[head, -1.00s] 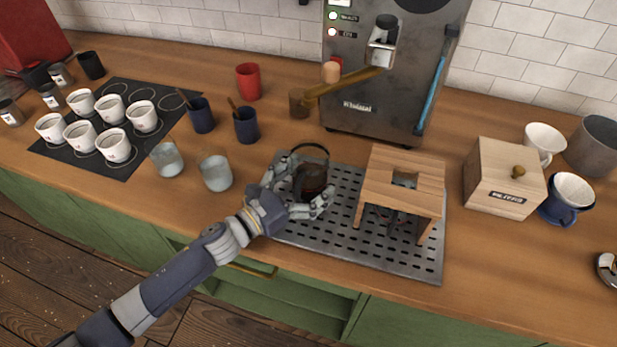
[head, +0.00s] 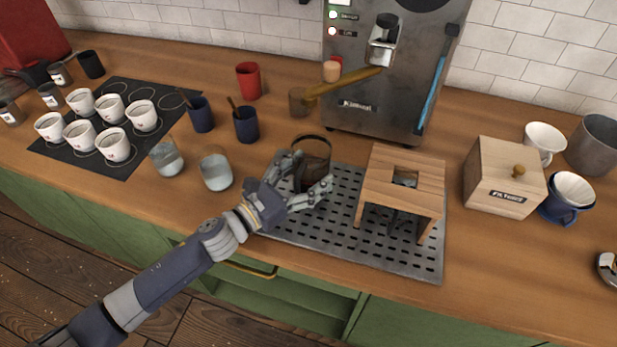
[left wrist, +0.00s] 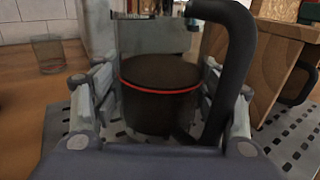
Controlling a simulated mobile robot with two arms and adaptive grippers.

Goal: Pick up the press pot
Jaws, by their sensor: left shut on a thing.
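The press pot (head: 313,165) is a dark glass pot with a black loop handle, at the left end of the perforated metal tray (head: 340,250). My left gripper (head: 305,190) is shut around its body, one finger on each side. In the left wrist view the pot (left wrist: 158,92) shows as a dark cylinder with a red ring, and its black handle curves up on the right, between the fingers. I cannot tell whether its base touches the tray. My right gripper does not show.
A wooden stand (head: 405,180) is on the tray, right of the pot. Two glass cups (head: 215,172) are to the left, and an espresso machine (head: 385,100) stands behind. A filter box (head: 503,178) is further right. White cups (head: 114,145) stand on a dark mat at left.

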